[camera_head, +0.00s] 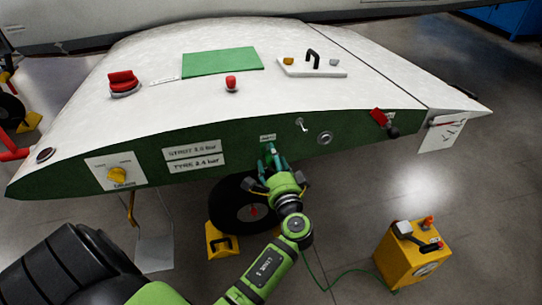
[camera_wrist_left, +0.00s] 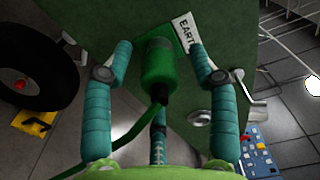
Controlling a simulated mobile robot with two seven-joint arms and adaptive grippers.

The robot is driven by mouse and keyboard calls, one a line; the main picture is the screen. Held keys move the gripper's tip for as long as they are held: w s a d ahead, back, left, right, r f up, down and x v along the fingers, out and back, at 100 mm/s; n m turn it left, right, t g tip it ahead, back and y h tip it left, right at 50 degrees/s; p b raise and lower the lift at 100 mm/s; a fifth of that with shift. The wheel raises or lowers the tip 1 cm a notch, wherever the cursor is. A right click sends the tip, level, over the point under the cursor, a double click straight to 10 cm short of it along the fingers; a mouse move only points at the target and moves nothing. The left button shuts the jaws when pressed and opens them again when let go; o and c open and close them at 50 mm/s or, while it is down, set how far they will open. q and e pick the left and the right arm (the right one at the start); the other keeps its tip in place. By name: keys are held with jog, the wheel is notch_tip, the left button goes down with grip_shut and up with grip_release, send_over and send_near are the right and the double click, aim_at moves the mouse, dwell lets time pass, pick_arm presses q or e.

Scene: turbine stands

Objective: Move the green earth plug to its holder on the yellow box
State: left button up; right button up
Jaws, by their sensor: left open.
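The green earth plug (camera_wrist_left: 159,72) sits at the green panel under the EARTH label (camera_wrist_left: 187,32) in the left wrist view. Its green cable curves down and to the left. My left gripper (camera_wrist_left: 160,48) is open, with one teal finger on each side of the plug and gaps visible. In the head view my left gripper (camera_head: 270,150) is at the panel's lower middle, and it hides the plug there. The yellow box (camera_head: 405,262) stands on the floor at the lower right. I cannot clearly make out which part on its top is the plug's holder. My right gripper is not in view.
A green cable (camera_head: 340,275) runs along the floor to the yellow box. A wheel (camera_head: 232,205) with a yellow chock (camera_head: 221,240) is below the panel. A metal lever (camera_wrist_left: 250,98) juts out right of my gripper. Floor between arm and box is mostly clear.

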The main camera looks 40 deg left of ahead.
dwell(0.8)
pick_arm(q)
grip_shut()
